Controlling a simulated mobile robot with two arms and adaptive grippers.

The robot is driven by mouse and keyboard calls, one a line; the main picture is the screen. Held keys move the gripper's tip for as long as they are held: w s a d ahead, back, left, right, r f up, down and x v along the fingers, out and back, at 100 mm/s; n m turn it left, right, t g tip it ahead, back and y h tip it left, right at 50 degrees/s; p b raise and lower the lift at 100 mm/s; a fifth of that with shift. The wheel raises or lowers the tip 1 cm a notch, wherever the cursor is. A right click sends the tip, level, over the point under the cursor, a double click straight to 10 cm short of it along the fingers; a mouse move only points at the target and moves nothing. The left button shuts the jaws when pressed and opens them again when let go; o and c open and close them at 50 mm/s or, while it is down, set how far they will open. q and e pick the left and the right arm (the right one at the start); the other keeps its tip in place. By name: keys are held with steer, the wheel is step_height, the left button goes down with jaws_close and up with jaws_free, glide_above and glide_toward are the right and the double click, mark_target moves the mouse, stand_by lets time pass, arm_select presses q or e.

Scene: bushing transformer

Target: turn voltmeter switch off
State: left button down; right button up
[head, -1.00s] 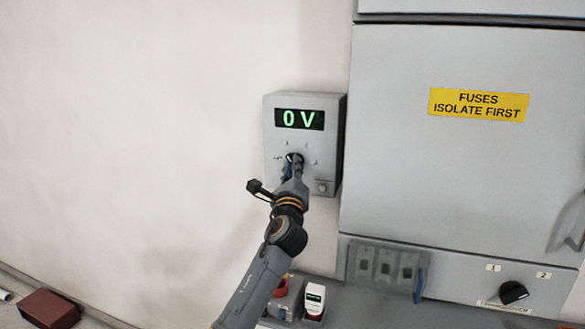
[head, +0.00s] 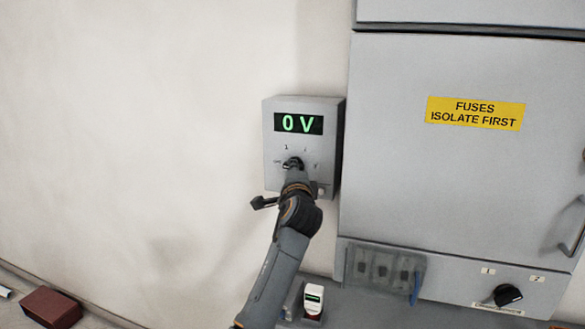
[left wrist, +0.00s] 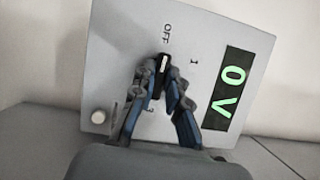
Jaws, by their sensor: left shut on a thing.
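The voltmeter (head: 270,140) is a grey box on the wall with a green display reading 0 V. Its switch is a small black knob (head: 293,161) below the display. In the left wrist view the knob (left wrist: 162,65) has a white mark on the side near the printed OFF label. My left gripper (head: 295,166) is shut on the knob, with its fingers (left wrist: 160,85) on either side of it. The fingers hide part of the knob and dial; the labels 1 and 3 show. My right gripper is not in view.
A grey cabinet (head: 400,150) with a yellow fuse warning stands close to the right of the voltmeter. Below are a fuse panel (head: 384,269), a black rotary knob (head: 507,295) and a small white device (head: 313,300). A dark red block (head: 51,307) lies lower left. The wall at left is clear.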

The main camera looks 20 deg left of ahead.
arm_select(q)
steer(key=shift+f+n, duration=0.1)
steer(key=shift+n, duration=0.3)
steer(key=c, duration=1.3)
jaws_free()
steer(key=shift+c, duration=0.2)
steer(key=shift+s, duration=0.1)
steer(key=v, duration=1.2)
steer(key=shift+r, duration=0.2)
